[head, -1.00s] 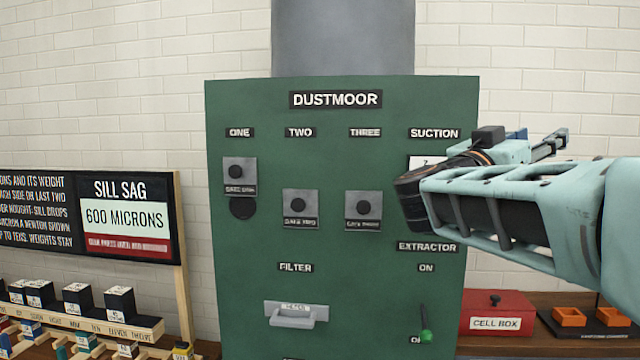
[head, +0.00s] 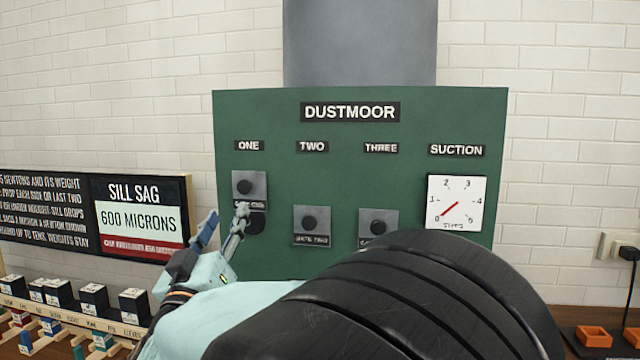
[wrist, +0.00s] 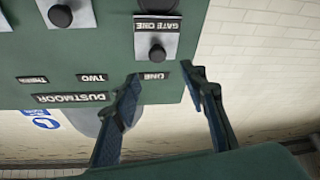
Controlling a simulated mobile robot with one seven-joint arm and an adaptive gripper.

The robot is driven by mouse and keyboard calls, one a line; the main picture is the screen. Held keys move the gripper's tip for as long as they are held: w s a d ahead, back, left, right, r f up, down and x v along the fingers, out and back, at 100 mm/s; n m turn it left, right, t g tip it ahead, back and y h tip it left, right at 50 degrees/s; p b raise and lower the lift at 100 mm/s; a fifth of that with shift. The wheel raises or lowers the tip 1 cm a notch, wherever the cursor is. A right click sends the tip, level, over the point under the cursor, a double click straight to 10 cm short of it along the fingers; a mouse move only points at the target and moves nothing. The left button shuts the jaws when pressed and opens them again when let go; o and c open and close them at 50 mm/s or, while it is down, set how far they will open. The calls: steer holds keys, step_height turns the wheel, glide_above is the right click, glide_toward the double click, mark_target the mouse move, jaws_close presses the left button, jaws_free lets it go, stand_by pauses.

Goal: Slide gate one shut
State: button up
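Gate one (head: 249,184) is a grey plate with a black knob, under the ONE label on the green DUSTMOOR panel. It sits higher than the plates of gates two and three, and a dark round hole (head: 257,223) shows below it, partly hidden by a finger. My gripper (head: 228,213) is open and empty in front of the panel, at the lower left of gate one. In the wrist view, which is upside down, gate one (wrist: 171,35) appears beyond the open fingers of my gripper (wrist: 162,75), apart from them.
Gate two (head: 312,226) and gate three (head: 378,224) are to the right, gate three's lower edge hidden by my arm. A suction dial (head: 457,203) is at the panel's right. The SILL SAG board (head: 140,218) and a shelf of black blocks (head: 94,297) stand left. My arm hides the lower panel.

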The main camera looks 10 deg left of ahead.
mark_target(243, 188)
steer(key=p+x, duration=0.2)
steer(key=x, duration=0.8)
steer(key=shift+d, duration=0.15)
jaws_close()
